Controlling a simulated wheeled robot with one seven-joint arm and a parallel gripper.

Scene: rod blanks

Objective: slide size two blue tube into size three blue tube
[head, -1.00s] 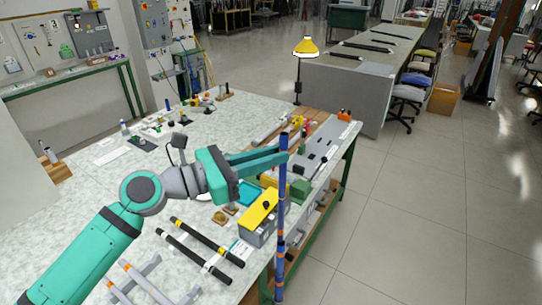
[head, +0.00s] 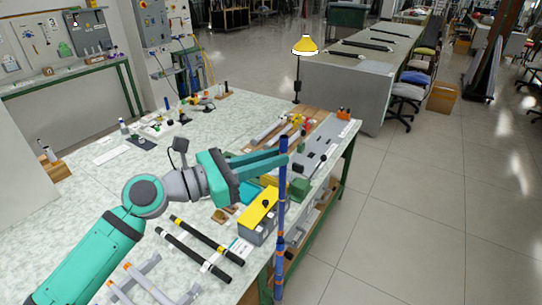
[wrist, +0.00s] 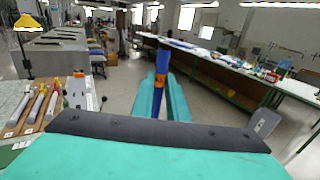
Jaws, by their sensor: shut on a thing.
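My gripper (head: 280,158) is shut on a blue tube (head: 284,145), which stands upright just off the table's front right edge. In the wrist view the same blue tube (wrist: 162,60) stands between my fingers (wrist: 161,92), with an orange band at finger height. Below my gripper the blue line continues down past the table edge. A lower blue stretch (head: 279,270) with orange bands stands in line beneath. I cannot tell where one tube ends and the other begins, or whether one is inside the other. The bottom end is near the table leg.
A yellow-topped grey box (head: 258,212) stands on the table (head: 85,215) close left of the tube. Two black tubes (head: 205,240) and grey tubes with orange bands lie nearer me. A lamp (head: 304,46) stands behind. The floor (head: 420,220) to the right is clear.

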